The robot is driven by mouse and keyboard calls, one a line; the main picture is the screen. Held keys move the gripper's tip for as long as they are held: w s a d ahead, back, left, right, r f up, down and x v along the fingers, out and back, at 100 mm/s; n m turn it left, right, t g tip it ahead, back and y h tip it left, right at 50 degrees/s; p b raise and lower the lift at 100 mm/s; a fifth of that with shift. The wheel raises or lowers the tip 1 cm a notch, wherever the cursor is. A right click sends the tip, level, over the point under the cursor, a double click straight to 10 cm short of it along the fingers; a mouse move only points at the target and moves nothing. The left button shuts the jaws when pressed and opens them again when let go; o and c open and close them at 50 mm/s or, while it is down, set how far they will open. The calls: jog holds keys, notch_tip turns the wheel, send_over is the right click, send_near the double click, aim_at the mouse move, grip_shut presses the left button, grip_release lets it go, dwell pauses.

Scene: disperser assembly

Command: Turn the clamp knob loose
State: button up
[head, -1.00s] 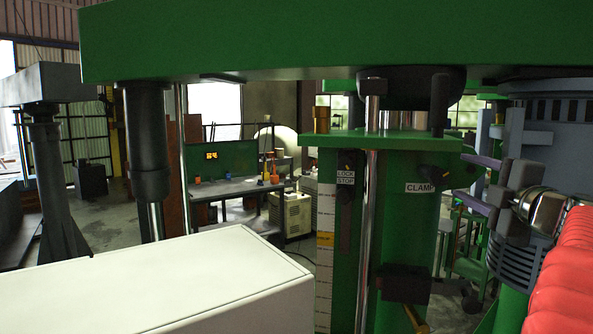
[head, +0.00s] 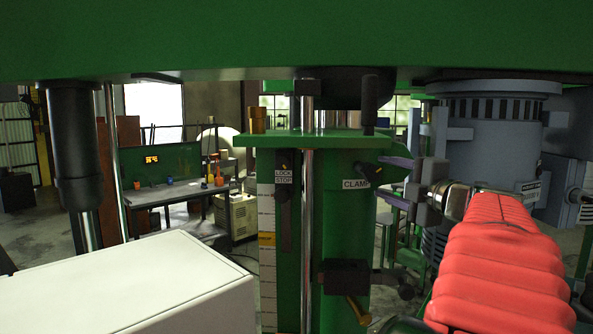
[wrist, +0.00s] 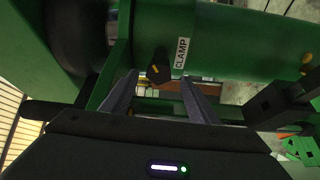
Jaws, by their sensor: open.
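The clamp knob (head: 368,169) is a small dark knob with a yellow mark on the green column, just above the white CLAMP label (head: 356,184). In the wrist view the knob (wrist: 158,68) appears centred at the fingertips, its yellow mark facing me, beside the label (wrist: 182,52). My gripper (head: 384,179) is to the right of the knob, its two purple-grey fingers spread towards it. In the wrist view my gripper (wrist: 160,79) is open, a finger on each side of the knob's line. Whether the fingertips reach past the knob is unclear.
A dark lock-stop lever (head: 285,165) and a scale strip (head: 267,240) are left of the label. A black block (head: 345,276) juts out below. A green beam (head: 290,40) spans overhead. A white box (head: 130,285) fills the lower left.

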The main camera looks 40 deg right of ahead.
aim_at(362, 170)
jog(key=x, duration=1)
jog(key=shift+c, duration=0.2)
